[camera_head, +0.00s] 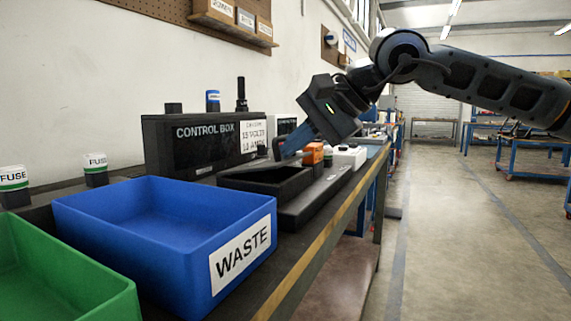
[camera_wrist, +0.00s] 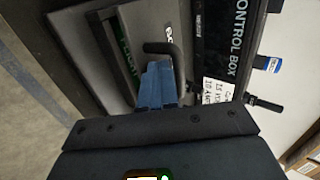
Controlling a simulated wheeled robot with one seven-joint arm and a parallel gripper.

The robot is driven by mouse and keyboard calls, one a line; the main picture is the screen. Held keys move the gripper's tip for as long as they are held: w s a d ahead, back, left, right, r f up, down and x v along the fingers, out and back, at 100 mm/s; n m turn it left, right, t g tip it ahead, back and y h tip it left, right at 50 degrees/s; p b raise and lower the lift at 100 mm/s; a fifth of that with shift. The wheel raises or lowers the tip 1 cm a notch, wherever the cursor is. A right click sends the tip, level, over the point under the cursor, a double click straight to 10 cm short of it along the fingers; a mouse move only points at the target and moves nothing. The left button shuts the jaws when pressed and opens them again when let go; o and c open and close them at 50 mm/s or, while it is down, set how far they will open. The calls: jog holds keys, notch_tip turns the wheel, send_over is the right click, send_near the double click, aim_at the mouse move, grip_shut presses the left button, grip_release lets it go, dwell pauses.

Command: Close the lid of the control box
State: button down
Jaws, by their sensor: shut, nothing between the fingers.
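The black control box (camera_head: 160,148) stands against the wall on the bench, with its "CONTROL BOX" lettering facing out. It also shows at the right of the wrist view (camera_wrist: 207,42), turned sideways. My gripper (camera_head: 287,152) points down to the left, just right of the box's front. Its blue fingers are shut and empty; in the wrist view the fingers (camera_wrist: 157,72) are beside a dark bent handle (camera_wrist: 160,48). I cannot tell whether they touch it. A low black open-topped compartment (camera_head: 235,183) lies in front of the box. The lid's exact position is unclear.
A blue WASTE bin (camera_head: 130,236) and a green bin (camera_head: 90,296) stand in the foreground. White fuses (camera_head: 96,162) stand at the left. An orange item (camera_head: 313,153) and a white container (camera_head: 350,157) stand beyond my gripper.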

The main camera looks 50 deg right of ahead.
jog(key=shift+s+f+b, duration=0.2)
jog(key=shift+f+b, duration=0.45)
jog(key=shift+b, duration=0.35)
jog(key=shift+s+f+b, duration=0.15)
jog(key=shift+f+b, duration=0.5)
jog(key=shift+b, duration=0.3)
jog(key=shift+s+f, duration=0.1)
jog(key=shift+f, duration=0.15)
